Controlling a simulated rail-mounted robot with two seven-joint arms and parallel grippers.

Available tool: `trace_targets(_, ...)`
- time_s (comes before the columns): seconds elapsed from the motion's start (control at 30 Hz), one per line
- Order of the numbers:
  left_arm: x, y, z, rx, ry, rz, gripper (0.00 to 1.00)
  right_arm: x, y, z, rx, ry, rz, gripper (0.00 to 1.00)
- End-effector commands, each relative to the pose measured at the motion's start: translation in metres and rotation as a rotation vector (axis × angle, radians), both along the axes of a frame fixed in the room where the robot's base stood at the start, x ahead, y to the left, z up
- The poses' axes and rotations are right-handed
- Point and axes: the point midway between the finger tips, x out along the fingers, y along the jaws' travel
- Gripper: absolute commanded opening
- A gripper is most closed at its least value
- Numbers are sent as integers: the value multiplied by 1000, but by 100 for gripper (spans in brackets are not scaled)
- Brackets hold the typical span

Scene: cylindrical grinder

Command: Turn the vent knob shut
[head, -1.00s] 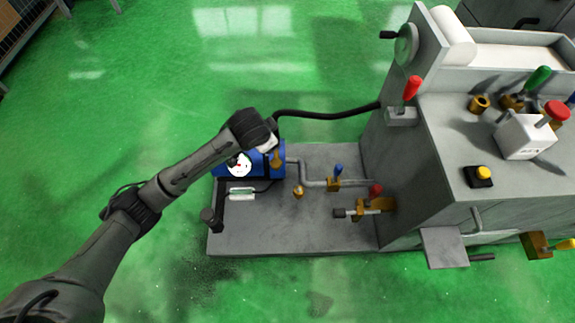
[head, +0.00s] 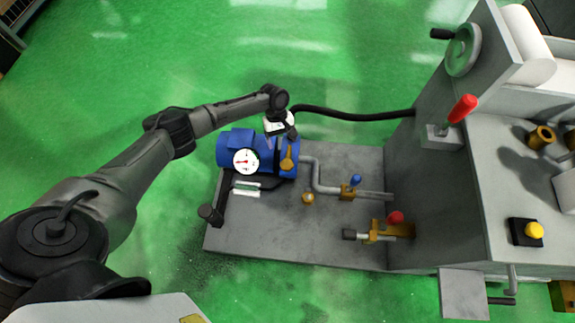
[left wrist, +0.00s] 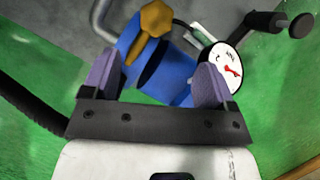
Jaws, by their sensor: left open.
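A brass lobed knob (head: 287,160), which I take to be the vent knob, sits on the right part of a blue cylindrical unit (head: 228,152) in the head view. It also shows in the left wrist view (left wrist: 155,18), at the top, beyond the fingertips. My left gripper (head: 269,141) is over the blue unit, close to the knob. In the left wrist view my left gripper (left wrist: 157,65) has its two purple fingers wide apart, with the blue body in the gap behind them and nothing held. Whether they touch it, I cannot tell. My right gripper is not in view.
A dial gauge (head: 246,161) with a red needle is on the unit's front. A black hose (head: 355,116) runs from near it to the grinder (head: 430,200). A blue-handled valve (head: 353,185) and a red-handled valve (head: 393,222) stand on the grey base (head: 290,240).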

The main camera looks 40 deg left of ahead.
Motion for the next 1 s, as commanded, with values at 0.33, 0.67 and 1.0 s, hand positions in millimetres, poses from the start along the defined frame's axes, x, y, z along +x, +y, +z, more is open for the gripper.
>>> trace_targets(0.33, -11, -18, -56, 2, 4, 3, 80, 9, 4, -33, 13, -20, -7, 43)
trace_targets(0.67, -21, -36, -105, 2, 3, 4, 80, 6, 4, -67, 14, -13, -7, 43)
trace_targets(1.0, -25, -45, -124, 2, 2, 4, 80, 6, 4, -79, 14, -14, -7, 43)
